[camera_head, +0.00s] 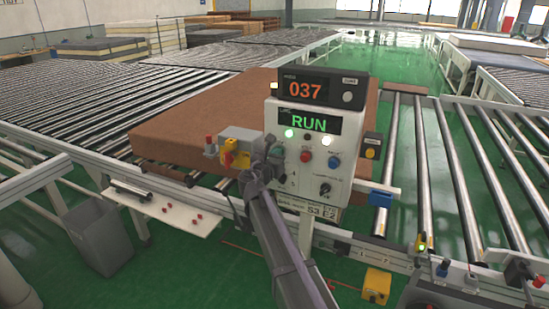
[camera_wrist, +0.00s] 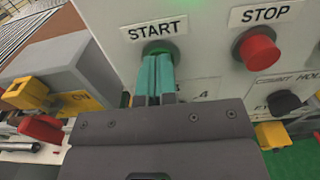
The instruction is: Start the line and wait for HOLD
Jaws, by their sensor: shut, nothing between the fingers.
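The control box (camera_head: 311,160) stands beside the roller line, with a display (camera_head: 309,122) reading RUN in green and a counter (camera_head: 305,89) above it reading 037. In the wrist view my gripper (camera_wrist: 155,60) is shut, its two teal fingertips together at the green START button (camera_wrist: 158,46), covering most of it. I cannot tell whether they press it. The red STOP button (camera_wrist: 258,49) is to the right, clear of the fingers. In the head view my gripper (camera_head: 272,150) is at the left of the box's face. A brown mattress (camera_head: 200,122) lies on the rollers behind the box.
A grey bin (camera_head: 100,237) stands on the green floor at left. A white shelf (camera_head: 165,207) with small red parts is left of my arm. A yellow pedal-like box (camera_head: 376,286) is on the floor at right. Bare rollers (camera_head: 440,170) extend right of the box.

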